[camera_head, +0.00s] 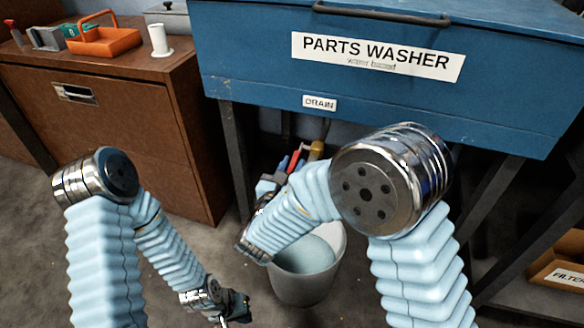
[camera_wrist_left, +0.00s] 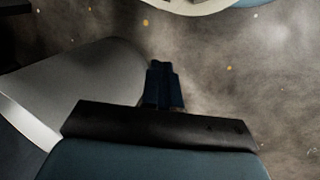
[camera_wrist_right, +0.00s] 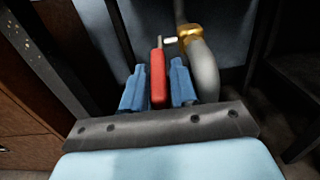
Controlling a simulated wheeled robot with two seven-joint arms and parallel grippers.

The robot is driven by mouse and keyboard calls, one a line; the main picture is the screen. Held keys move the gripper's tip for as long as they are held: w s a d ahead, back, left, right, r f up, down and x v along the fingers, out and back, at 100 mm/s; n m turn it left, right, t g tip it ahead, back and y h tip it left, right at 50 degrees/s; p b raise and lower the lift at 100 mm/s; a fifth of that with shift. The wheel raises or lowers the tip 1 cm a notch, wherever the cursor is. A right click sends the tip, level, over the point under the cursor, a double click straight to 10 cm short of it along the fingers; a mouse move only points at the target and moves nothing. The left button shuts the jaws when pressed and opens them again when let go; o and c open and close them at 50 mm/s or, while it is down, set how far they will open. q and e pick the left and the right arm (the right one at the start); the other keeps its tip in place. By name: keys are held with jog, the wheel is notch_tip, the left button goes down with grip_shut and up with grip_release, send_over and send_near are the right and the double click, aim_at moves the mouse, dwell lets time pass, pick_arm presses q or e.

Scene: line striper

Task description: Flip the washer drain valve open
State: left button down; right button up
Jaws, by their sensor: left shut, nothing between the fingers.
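A red lever (camera_wrist_right: 157,75) stands upright between the two blue fingers of my right gripper (camera_wrist_right: 158,88) in the right wrist view. The fingers are apart, with little room on either side of the lever; I cannot tell whether they press on it. A brass-coloured fitting (camera_wrist_right: 189,32) on a grey pipe is just beyond and to the right. In the head view the red lever (camera_head: 283,163) and the brass fitting (camera_head: 316,150) show below the DRAIN label (camera_head: 320,103) of the blue parts washer (camera_head: 250,60). My left gripper (camera_wrist_left: 164,82) is shut and empty, low over the floor.
A grey bucket (camera_head: 306,286) stands on the floor below the drain, partly hidden by my right arm. A brown cabinet (camera_head: 110,130) with an orange tray (camera_head: 105,41) is at left. A FILTER box (camera_head: 560,275) is at the right edge. Dark washer legs flank the drain.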

grip_shut()
jog(key=r+g+p, duration=0.1)
jog(key=p, duration=0.2)
jog(key=shift+s+r+g+y+p, duration=0.1)
jog(key=shift+r+g+y+p, duration=0.2)
jog(key=shift+r+g+p, duration=0.1)
jog(key=shift+f+g, duration=0.15)
jog(key=shift+g, duration=0.25)
jog(key=shift+f, duration=0.1)
grip_release()
